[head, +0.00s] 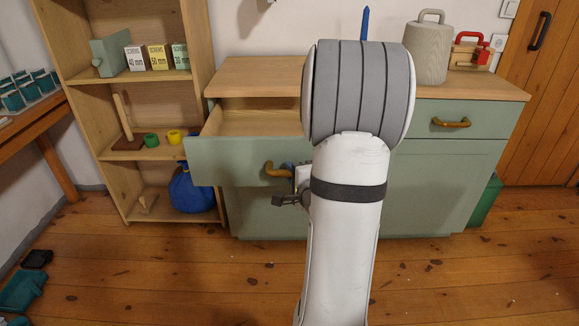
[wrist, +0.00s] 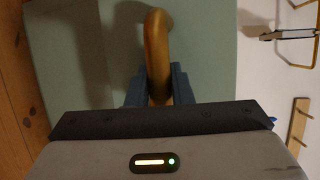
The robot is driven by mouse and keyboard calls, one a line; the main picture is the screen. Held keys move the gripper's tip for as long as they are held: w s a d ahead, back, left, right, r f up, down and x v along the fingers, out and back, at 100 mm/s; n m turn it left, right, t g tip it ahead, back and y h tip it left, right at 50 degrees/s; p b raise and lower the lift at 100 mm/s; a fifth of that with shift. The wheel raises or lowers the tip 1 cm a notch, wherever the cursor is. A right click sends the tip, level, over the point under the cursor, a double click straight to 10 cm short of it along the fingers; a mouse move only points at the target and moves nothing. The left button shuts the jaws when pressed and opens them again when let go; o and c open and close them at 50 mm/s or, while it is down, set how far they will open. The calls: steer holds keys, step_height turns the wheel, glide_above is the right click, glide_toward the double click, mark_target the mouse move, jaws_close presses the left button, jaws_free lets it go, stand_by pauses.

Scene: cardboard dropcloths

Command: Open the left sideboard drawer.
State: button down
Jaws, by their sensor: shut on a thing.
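The left sideboard drawer (head: 240,146) is pulled out from the green sideboard, and its wooden inside shows from above. The part of the inside that I see looks empty. Its curved brass-coloured handle (head: 276,169) is on the drawer front, and it also fills the upper middle of the wrist view (wrist: 156,45). My gripper (wrist: 159,88) is shut on this handle, with one dark finger on each side of it. In the head view my white and grey arm hides most of the gripper and the drawer's right part.
The right drawer (head: 462,118) is shut, with its own handle.

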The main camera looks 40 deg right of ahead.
steer(key=shift+a+r, duration=0.1)
steer(key=shift+a, duration=0.3)
steer(key=c, duration=1.5)
jaws_free()
steer(key=shift+c, duration=0.2)
steer(key=shift+o, duration=1.2)
steer(key=shift+d, duration=0.1)
steer(key=shift+s, duration=0.1)
steer(key=b+v, duration=0.7)
steer(key=b, duration=0.2)
steer(key=shift+s, duration=0.35)
